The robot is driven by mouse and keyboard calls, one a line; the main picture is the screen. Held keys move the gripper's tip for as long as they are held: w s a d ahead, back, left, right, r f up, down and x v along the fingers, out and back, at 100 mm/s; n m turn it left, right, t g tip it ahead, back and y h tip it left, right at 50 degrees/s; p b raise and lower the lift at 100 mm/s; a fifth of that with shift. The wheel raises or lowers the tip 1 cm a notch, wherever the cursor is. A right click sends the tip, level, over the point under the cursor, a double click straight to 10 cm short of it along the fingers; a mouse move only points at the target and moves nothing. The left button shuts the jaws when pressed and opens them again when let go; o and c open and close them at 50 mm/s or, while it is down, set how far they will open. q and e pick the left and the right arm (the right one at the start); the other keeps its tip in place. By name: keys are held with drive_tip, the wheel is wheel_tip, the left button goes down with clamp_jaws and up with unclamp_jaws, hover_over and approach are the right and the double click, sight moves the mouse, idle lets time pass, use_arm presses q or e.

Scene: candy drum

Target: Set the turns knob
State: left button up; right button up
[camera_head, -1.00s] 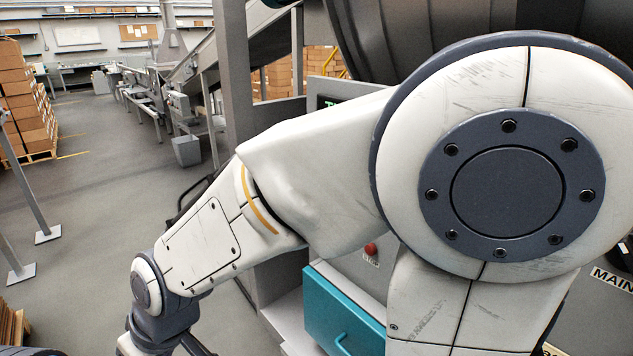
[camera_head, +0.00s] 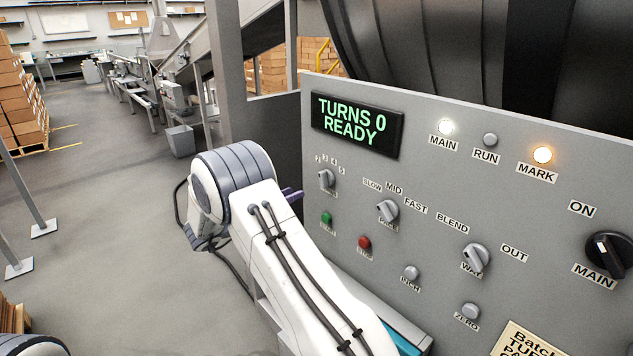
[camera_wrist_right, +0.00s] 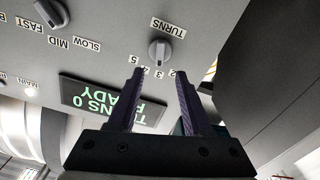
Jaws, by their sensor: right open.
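The turns knob (camera_head: 326,179) is a small grey knob at the left of the grey control panel, with the numbers 2 to 5 printed above it. In the right wrist view the knob (camera_wrist_right: 160,51) appears upside down, just beyond my fingertips and roughly centred between them. My right gripper (camera_wrist_right: 160,74) is open, with two purple fingers apart and nothing between them. In the head view a bit of its purple finger (camera_head: 292,194) shows left of the knob, and my wrist hides the rest. The display (camera_head: 357,124) reads TURNS 0 READY. My left gripper is not in view.
The speed knob (camera_head: 387,211), way knob (camera_head: 475,258) and black main switch (camera_head: 609,254) sit to the right. Green (camera_head: 326,218) and red (camera_head: 364,242) buttons lie below the turns knob. The main (camera_head: 445,127) and mark (camera_head: 542,155) lamps are lit. Floor at left is open.

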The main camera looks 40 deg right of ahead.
sight(320, 181)
drive_tip(key=d+p, duration=0.1)
drive_tip(key=d, duration=0.4)
drive_tip(key=d+p, duration=0.1)
drive_tip(key=d, duration=0.2)
drive_tip(key=shift+w+d+r+p, duration=0.1)
drive_tip(key=shift+w+d+p, duration=0.15)
drive_tip(key=shift+w+p, duration=0.1)
drive_tip(key=shift+d, duration=0.65)
clamp_jaws()
